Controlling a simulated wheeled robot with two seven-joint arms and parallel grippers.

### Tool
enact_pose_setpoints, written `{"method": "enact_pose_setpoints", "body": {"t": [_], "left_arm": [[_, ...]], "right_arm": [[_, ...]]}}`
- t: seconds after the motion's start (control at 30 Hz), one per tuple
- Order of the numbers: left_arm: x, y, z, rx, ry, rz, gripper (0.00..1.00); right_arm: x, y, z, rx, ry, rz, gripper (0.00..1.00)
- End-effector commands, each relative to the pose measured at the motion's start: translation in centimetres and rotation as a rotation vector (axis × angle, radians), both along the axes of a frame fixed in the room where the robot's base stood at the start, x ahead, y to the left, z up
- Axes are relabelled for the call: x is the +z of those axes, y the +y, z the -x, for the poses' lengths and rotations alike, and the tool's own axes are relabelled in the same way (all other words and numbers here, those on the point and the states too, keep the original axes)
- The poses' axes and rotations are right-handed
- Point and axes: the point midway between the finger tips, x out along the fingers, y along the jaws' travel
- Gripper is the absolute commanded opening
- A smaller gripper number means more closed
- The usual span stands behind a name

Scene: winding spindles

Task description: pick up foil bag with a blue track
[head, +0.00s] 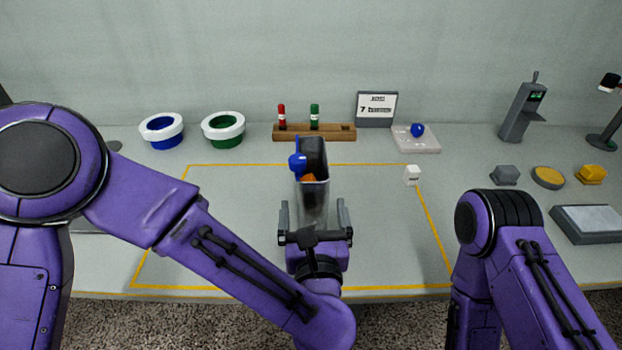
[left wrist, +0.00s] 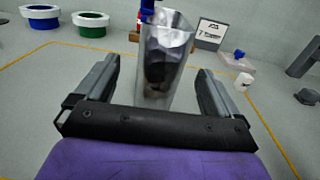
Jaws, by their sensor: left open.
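A silver foil bag (head: 315,200) stands upright and open at the top near the middle of the table. It also shows in the left wrist view (left wrist: 166,60), shiny and creased. A round blue piece (head: 297,161) is at its upper left rim, and something orange (head: 309,178) shows inside its mouth. I cannot tell whether the blue piece is attached to the bag. My left gripper (head: 314,207) is open, its fingers on either side of the bag's lower part, with gaps visible. My right arm is at the lower right; its gripper is out of view.
Behind stand a blue-and-white ring bin (head: 162,130), a green-and-white ring bin (head: 223,129), a wooden rack (head: 336,132) with red and green tubes, and a sign (head: 376,108). A small white block (head: 412,175) is right of the bag. The yellow-outlined area is otherwise mostly clear.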

Motion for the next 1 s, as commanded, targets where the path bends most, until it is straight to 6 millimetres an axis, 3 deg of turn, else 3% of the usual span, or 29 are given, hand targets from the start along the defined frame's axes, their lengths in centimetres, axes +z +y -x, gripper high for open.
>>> {"method": "enact_pose_setpoints", "body": {"t": [0.1, 0.5, 0.77, 0.8, 0.97, 1.0], "left_arm": [[0.3, 0.0, -2.4, 0.0, 0.0, 0.002, 0.96], [0.3, 0.2, -8.4, 0.0, 0.0, 0.0, 0.96], [0.0, 0.3, -9.2, 0.0, -0.001, -0.002, 0.96], [0.0, 0.3, -9.2, 0.0, -0.001, -0.002, 0.93], [0.0, 0.3, -9.2, 0.0, 0.0, -0.002, 0.4], [0.0, 0.3, -9.2, 0.0, 0.0, -0.002, 0.36]], "right_arm": [[0.8, 0.0, 0.0, 0.0, 0.0, 0.0, 1.0], [3.0, 0.0, 0.0, 0.0, 0.0, 0.0, 1.0], [2.9, 0.0, 0.0, 0.0, 0.0, 0.0, 1.0], [2.9, 0.0, 0.0, 0.0, 0.0, 0.0, 1.0], [2.9, 0.0, 0.0, 0.0, 0.0, 0.0, 1.0], [2.9, 0.0, 0.0, 0.0, 0.0, 0.0, 1.0]]}}
